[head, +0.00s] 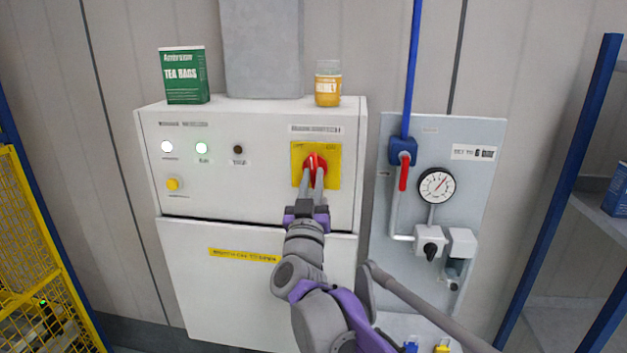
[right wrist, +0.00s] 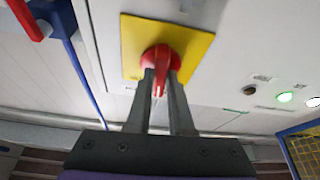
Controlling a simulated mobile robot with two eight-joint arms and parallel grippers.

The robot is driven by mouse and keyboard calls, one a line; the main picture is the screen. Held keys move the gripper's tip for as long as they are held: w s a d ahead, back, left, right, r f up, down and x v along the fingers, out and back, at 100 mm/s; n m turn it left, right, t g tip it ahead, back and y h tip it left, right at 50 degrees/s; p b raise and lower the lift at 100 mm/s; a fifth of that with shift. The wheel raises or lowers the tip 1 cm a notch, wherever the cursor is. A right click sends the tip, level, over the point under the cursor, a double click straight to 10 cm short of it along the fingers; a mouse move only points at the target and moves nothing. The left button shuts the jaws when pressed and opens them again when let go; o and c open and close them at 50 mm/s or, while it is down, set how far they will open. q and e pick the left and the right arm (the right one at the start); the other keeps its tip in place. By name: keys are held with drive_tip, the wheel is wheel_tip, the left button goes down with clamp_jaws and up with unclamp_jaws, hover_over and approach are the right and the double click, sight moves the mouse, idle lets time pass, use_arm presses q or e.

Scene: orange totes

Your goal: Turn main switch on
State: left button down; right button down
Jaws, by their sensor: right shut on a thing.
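The main switch is a red rotary handle (head: 314,160) on a yellow square plate (head: 331,178), at the upper right of a white control cabinet (head: 262,190). My right gripper (head: 311,182) reaches up to it and is shut on the red handle. In the right wrist view, the two fingers (right wrist: 160,88) sit on either side of the red handle (right wrist: 160,58), in front of the yellow plate (right wrist: 198,45). The handle looks close to upright in the head view. White and green lamps (head: 202,147) are lit on the cabinet. My left gripper is not in view.
A green tea box (head: 184,76) and a yellow jar (head: 328,84) stand on the cabinet's top. Right of it is a grey panel with a red lever (head: 404,172) and gauge (head: 436,187). A yellow mesh fence (head: 28,240) stands left, and a blue-post shelf (head: 570,180) right.

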drive_tip(key=shift+m+h, duration=0.4)
drive_tip(key=shift+m, duration=0.7)
drive_tip(key=c, duration=0.8)
unclamp_jaws()
drive_tip(key=shift+s+a+f, duration=0.2)
drive_tip(key=shift+s+f, duration=0.05)
drive_tip(key=shift+s, duration=0.15)
drive_tip(key=b+v, duration=0.2)
drive_tip(key=v, duration=0.7)
drive_tip(key=shift+s+a, duration=0.2)
drive_tip(key=shift+s, duration=0.2)
drive_tip(key=shift+f, duration=0.1)
